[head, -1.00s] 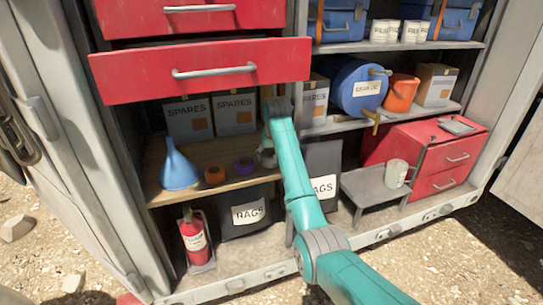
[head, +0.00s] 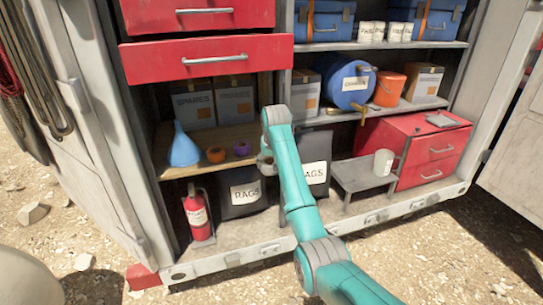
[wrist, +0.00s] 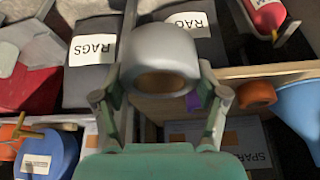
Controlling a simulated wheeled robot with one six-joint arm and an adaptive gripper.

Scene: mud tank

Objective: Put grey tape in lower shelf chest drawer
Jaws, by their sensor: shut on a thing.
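My gripper (wrist: 163,100) is shut on the grey tape (wrist: 160,52), a thick grey roll with a brown inner core, held between both fingers in the wrist view. In the head view the grey tape (head: 265,164) is small and partly hidden behind my arm, in front of the wooden shelf's edge. The red lower shelf chest (head: 397,135) stands at the lower right of the cabinet. Its two drawers (head: 440,148) with metal handles look shut. My gripper is well to the left of the chest.
A grey step stand (head: 352,178) with a white can (head: 383,162) stands before the chest's left part. Orange tape (head: 216,155), purple tape (head: 241,149) and a blue funnel (head: 184,150) stay on the wooden shelf. An upper red drawer (head: 210,61) juts out.

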